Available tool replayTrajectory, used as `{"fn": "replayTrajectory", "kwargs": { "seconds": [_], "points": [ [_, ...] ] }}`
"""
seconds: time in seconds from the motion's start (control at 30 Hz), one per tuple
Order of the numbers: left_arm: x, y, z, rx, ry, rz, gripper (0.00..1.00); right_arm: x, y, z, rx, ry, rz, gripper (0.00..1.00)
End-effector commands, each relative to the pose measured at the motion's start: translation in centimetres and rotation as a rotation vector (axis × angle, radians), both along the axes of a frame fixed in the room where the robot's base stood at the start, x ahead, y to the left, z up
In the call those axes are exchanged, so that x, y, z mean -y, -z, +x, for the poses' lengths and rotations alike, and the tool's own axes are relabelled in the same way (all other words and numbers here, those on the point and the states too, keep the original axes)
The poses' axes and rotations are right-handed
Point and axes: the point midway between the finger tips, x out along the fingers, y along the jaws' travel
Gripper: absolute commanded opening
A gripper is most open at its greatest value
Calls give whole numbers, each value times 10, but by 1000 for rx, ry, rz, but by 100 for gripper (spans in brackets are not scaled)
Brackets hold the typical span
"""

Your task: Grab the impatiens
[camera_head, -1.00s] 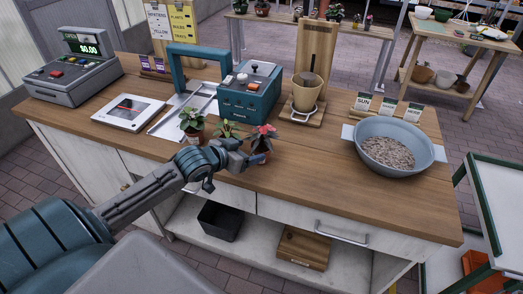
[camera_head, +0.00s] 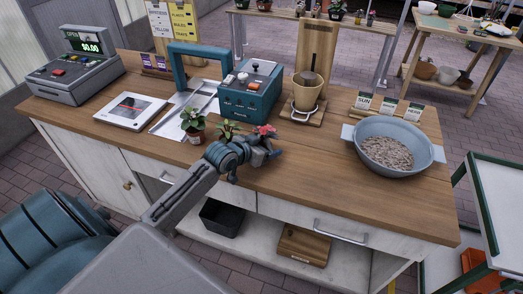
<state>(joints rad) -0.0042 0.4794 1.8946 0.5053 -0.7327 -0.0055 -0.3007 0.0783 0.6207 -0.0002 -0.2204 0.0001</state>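A small plant with red-pink flowers (camera_head: 266,130), which looks like the impatiens, stands near the front edge of the wooden counter. Its pot is mostly hidden behind my gripper. My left gripper (camera_head: 268,149) is right in front of this plant, at pot height. The view does not show whether its fingers are around the pot or open or shut. A potted plant with a pale flower (camera_head: 192,120) and a small green plant (camera_head: 228,129) stand to the left of it. My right gripper is not in view.
Behind the plants stands a teal machine (camera_head: 250,95). A wooden stand with a beige pot (camera_head: 307,95) is to its right. A grey-blue bowl of pellets (camera_head: 390,150) sits at the right. The counter (camera_head: 330,175) between plants and bowl is clear.

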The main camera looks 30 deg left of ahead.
Motion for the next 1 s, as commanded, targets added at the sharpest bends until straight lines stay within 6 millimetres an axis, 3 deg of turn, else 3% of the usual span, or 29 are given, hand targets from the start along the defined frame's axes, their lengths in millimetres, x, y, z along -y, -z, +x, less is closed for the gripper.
{"fn": "replayTrajectory", "kwargs": {
  "seconds": [0.13, 0.3, 0.33, 0.67, 0.97, 1.0],
  "points": [
    [0, 0, 0, 0, 0, 0, 71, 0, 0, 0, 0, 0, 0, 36],
    [0, 0, 0, 0, 0, 0, 38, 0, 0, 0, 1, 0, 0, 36],
    [0, -1, 0, 1, 0, 0, 36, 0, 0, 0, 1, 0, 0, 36],
    [0, -4, 0, 3, 0, 0, 36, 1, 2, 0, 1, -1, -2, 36],
    [0, -36, 0, 7, 2, 2, 36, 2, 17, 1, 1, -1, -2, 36],
    [-1, -34, -9, 1, 1, 5, 36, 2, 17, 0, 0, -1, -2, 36]
  ]
}}
